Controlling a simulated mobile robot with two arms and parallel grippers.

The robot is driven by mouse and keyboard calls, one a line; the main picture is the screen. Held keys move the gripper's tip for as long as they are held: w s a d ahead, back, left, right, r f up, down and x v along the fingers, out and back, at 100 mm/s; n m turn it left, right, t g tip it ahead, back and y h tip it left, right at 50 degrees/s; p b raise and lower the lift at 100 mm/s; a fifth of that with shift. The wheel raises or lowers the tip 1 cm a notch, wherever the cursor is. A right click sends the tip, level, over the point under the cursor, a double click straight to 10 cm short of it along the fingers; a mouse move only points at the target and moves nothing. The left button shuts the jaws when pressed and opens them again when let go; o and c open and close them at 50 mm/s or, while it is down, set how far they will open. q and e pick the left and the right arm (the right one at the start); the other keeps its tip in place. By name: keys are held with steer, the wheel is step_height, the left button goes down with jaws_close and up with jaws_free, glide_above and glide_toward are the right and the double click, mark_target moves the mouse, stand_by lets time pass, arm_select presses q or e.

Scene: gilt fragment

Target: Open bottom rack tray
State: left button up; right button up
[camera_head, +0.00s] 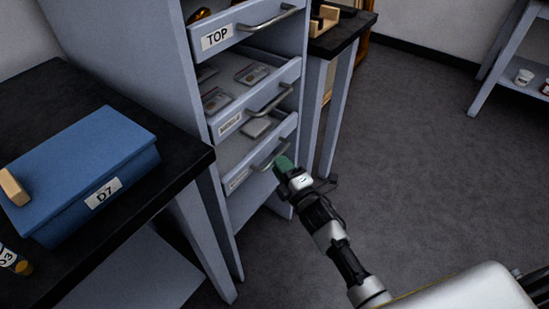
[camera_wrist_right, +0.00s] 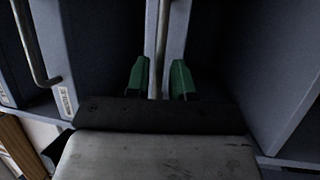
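The rack (camera_head: 128,80) is a tall grey-blue unit with three stacked trays. The bottom tray (camera_head: 238,180) is the lowest, with a white label and a curved metal handle; part of its inside shows. My right gripper (camera_head: 281,163) is at this handle. In the right wrist view, its two green fingertips (camera_wrist_right: 160,80) stand apart on either side of the metal handle bar (camera_wrist_right: 158,45), with a gap visible on each side. The fingers look open around the bar, not shut on it. My left gripper is not in view.
The middle tray (camera_head: 227,127) and the TOP tray (camera_head: 216,38) project above, each with a handle. A black table (camera_head: 150,196) with a blue D7 box (camera_head: 85,170) stands at left. Another dark-topped table (camera_head: 345,33) is behind the rack. Grey floor (camera_head: 430,150) is clear at right.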

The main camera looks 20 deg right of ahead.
steer(key=shift+x, duration=1.7)
jaws_close()
